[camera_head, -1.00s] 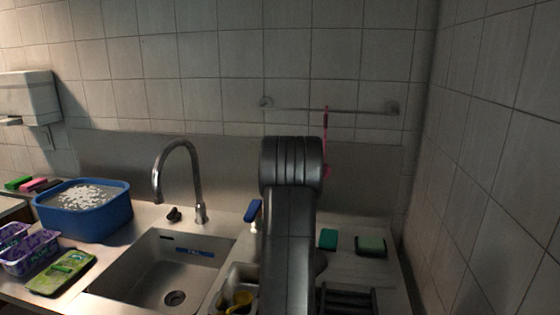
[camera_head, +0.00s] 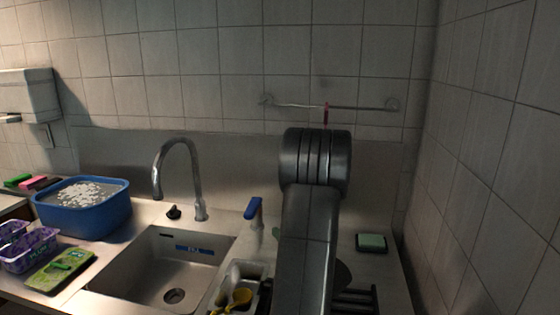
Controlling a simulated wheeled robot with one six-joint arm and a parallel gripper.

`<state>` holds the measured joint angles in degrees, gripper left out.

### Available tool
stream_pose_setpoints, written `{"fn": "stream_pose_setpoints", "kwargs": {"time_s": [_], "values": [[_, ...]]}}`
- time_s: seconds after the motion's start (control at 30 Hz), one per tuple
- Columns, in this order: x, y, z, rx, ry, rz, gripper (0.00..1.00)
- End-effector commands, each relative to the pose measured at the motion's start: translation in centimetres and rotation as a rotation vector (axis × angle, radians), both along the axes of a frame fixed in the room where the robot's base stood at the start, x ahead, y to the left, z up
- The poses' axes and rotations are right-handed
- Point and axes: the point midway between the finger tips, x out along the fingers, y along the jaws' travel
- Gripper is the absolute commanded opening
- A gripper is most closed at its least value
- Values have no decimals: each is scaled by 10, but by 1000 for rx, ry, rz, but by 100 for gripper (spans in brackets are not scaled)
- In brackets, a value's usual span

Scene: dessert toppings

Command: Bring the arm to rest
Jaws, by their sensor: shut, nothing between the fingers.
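My arm (camera_head: 308,245) rises from the bottom of the view, right of centre. Its thick dark ribbed joint (camera_head: 316,158) is at the top, in front of the steel backsplash. My gripper is not in view, so its fingers do not show. The arm hides part of the counter and wall behind it.
A sink (camera_head: 150,262) with a tall faucet (camera_head: 190,165) lies left of the arm. A utensil holder (camera_head: 222,292), a blue-handled item (camera_head: 253,208) and a green sponge (camera_head: 372,243) flank the arm.

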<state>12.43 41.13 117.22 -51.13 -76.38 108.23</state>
Motion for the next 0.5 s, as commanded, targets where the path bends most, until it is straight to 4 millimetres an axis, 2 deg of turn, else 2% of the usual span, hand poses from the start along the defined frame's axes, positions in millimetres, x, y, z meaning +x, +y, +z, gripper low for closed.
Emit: {"fn": "stream_pose_setpoints", "kwargs": {"time_s": [0.3, 0.5], "values": [[50, 39, 2, 0, -1, 4, 0], [79, 57, 2, 1, 1, -1, 0]]}}
